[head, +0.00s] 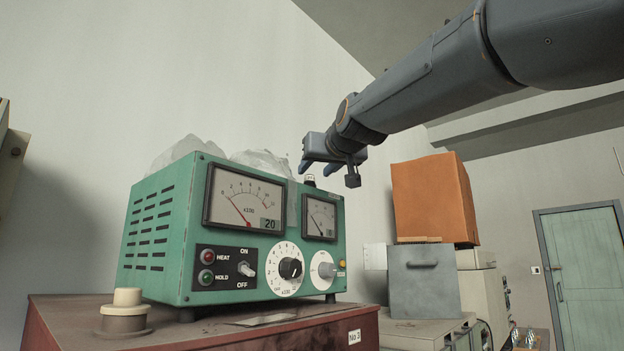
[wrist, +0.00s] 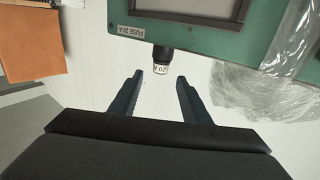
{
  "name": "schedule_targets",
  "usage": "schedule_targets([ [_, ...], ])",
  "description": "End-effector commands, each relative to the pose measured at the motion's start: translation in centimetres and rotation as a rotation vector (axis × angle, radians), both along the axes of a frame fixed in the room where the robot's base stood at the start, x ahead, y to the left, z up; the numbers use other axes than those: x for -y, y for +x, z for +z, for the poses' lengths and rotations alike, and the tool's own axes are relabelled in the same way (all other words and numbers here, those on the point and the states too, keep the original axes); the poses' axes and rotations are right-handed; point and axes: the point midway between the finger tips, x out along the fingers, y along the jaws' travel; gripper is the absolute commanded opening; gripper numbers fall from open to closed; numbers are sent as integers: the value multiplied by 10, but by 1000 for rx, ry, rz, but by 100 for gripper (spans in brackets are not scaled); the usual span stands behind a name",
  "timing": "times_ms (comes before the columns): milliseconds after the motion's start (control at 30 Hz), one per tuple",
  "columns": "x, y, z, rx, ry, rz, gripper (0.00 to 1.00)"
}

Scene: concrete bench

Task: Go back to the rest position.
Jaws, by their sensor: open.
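My gripper (head: 320,167) is in the air above the right end of the green instrument (head: 160,235). In the wrist view its two dark fingers (wrist: 160,77) are apart with nothing between them. A small dark fuse part with a white band marked 20 A (wrist: 161,62) stands out from the instrument's panel by the FUSE 20 A label, just beyond the fingertips and apart from them. In the head view a small dark knob-like part (head: 310,181) shows under the gripper, at the instrument's top edge.
Crumpled clear plastic (head: 178,152) lies on and behind the instrument, near the gripper. The instrument stands on a red-brown bench (head: 90,325) with a cream-topped button (head: 126,306). An orange box (head: 432,200) on a grey case (head: 424,285) stands to the right. A green door (head: 585,270) is far right.

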Motion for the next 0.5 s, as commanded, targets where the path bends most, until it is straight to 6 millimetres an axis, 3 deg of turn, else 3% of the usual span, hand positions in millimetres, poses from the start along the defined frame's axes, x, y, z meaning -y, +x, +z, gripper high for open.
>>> schedule_targets([
  [200, 5, -18, 0, 0, 0, 0, 43],
  [500, 5, -20, 2, 0, 0, 0, 43],
])
